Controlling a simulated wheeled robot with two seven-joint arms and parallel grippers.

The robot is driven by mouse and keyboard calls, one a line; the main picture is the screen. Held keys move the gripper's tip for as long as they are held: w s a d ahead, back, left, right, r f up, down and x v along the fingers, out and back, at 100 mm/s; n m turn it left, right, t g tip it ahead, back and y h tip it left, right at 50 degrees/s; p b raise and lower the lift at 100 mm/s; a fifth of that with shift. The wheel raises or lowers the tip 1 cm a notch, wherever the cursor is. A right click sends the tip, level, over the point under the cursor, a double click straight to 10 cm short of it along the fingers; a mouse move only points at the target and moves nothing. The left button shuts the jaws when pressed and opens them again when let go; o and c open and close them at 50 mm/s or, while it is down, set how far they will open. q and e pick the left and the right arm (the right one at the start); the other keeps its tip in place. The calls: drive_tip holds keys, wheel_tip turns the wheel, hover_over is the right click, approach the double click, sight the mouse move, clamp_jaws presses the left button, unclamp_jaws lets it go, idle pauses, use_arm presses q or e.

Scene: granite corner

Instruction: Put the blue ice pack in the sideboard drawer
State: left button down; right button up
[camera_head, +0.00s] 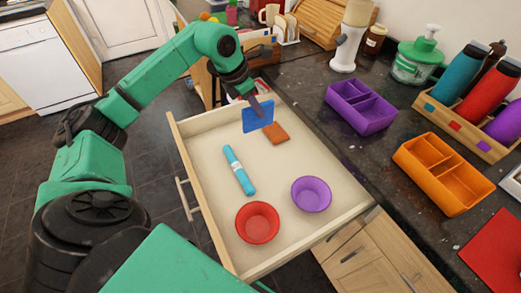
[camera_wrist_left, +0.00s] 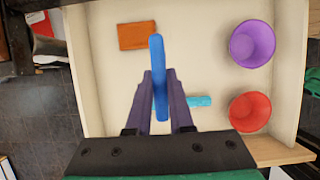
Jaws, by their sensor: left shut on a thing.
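The blue ice pack (camera_head: 258,116) is a flat blue slab held on edge by my left gripper (camera_head: 256,100). In the left wrist view the blue ice pack (camera_wrist_left: 158,75) stands between the two fingers of the left gripper (camera_wrist_left: 160,95), which is shut on it. The sideboard drawer (camera_head: 208,202) is pulled open. The ice pack is over the drawer's far part; whether it touches the floor of the drawer cannot be told. My right gripper is in neither view.
The drawer holds a brown block (camera_head: 277,133), a turquoise tube (camera_head: 239,171), a red bowl (camera_head: 257,222) and a purple bowl (camera_head: 311,194). A purple tray (camera_head: 361,107) and orange tray (camera_head: 446,173) stand on the dark counter.

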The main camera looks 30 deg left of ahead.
use_arm(q)
wheel_tip(320, 180, down, 13)
drive_tip(key=shift+f+p, duration=0.2)
drive_tip(key=shift+p, duration=0.65)
drive_tip(key=shift+f, duration=0.15)
drive_tip(key=c, duration=0.8)
unclamp_jaws()
drive_tip(key=b+v, duration=0.2)
drive_tip(key=v, duration=1)
drive_tip(key=shift+b, duration=0.4)
drive_tip(key=shift+a, duration=0.1)
